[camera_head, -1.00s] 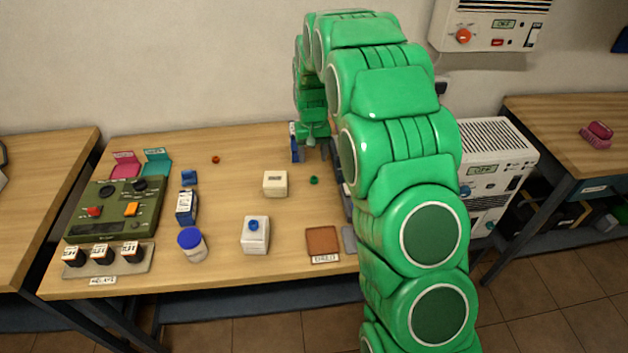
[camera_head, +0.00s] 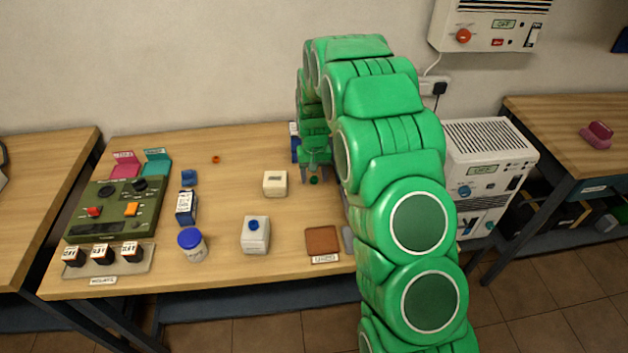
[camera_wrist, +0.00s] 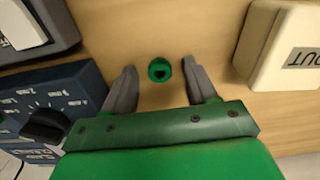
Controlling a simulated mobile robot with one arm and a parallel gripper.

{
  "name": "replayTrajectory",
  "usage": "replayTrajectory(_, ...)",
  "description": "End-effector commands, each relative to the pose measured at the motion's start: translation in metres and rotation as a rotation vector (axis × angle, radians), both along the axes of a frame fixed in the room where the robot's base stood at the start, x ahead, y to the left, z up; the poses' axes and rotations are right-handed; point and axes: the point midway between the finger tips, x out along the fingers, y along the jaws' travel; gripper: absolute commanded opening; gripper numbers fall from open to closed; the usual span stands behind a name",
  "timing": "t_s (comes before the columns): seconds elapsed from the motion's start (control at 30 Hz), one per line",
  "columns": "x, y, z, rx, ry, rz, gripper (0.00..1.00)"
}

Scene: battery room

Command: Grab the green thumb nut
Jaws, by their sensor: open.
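The green thumb nut (camera_wrist: 160,70) is a small green ring with a dark hole, lying on the wooden table. In the wrist view it sits between the tips of my open gripper (camera_wrist: 157,82), with a gap to each grey finger. In the head view the nut (camera_head: 314,180) shows just at the fingertips of my gripper (camera_head: 315,178), right of a cream box. My gripper is empty and points down at the table.
A cream box (camera_head: 275,184) stands left of my gripper, and a dark blue device with a black knob (camera_wrist: 50,115) stands on the other side in the wrist view. A brown pad (camera_head: 322,240) lies nearer the front edge. An orange nut (camera_head: 215,159) lies farther left.

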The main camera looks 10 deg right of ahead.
Motion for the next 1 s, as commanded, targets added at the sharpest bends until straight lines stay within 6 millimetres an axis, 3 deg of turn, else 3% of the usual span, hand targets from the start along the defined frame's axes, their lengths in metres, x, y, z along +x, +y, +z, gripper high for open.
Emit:
replayTrajectory(0.13, 0.000, 0.000, 0.001, 0.000, 0.000, 0.000, 0.57)
replayTrajectory(0.5, 0.000, 0.000, 0.001, 0.000, 0.000, 0.000, 0.00)
replayTrajectory(0.83, 0.000, 0.000, 0.004, 0.000, -0.001, 0.000, 0.00)
replayTrajectory(1.0, 0.000, 0.000, 0.021, 0.000, -0.001, 0.000, 0.00)
